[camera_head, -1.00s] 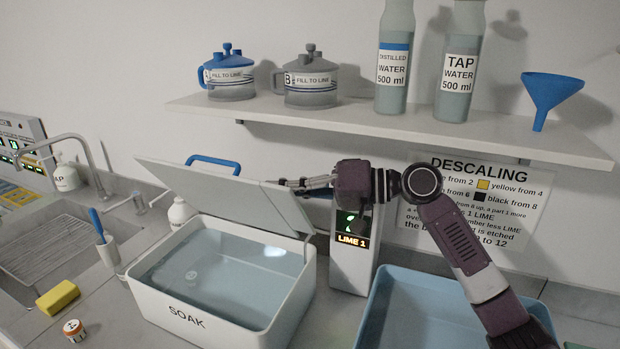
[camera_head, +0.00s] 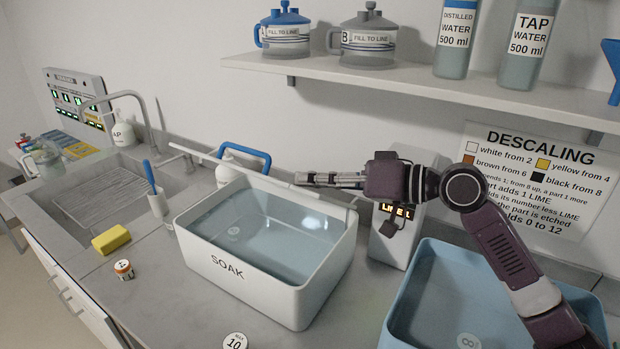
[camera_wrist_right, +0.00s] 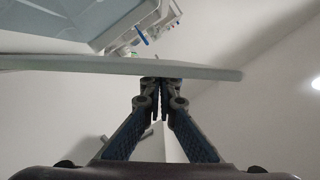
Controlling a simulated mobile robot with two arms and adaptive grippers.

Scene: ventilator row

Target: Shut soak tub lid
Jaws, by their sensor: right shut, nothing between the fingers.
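The white soak tub (camera_head: 265,285) stands on the counter with water in it, its top largely uncovered. Its thin white lid (camera_head: 230,168) is partly lowered and shows almost edge-on above the tub's back. A blue handle (camera_head: 247,150) sticks up behind the lid. My right gripper (camera_head: 300,180) is shut and empty, its fingertips at the lid's right end. In the right wrist view the lid (camera_wrist_right: 90,64) crosses as a pale bar just beyond the shut fingertips (camera_wrist_right: 160,84); whether they touch is hard to tell. My left gripper is out of view.
A blue tray (camera_head: 440,300) stands at the right, below my right arm. A lime dispenser (camera_head: 395,240) stands behind, near my gripper. A shelf (camera_head: 400,85) hangs above.

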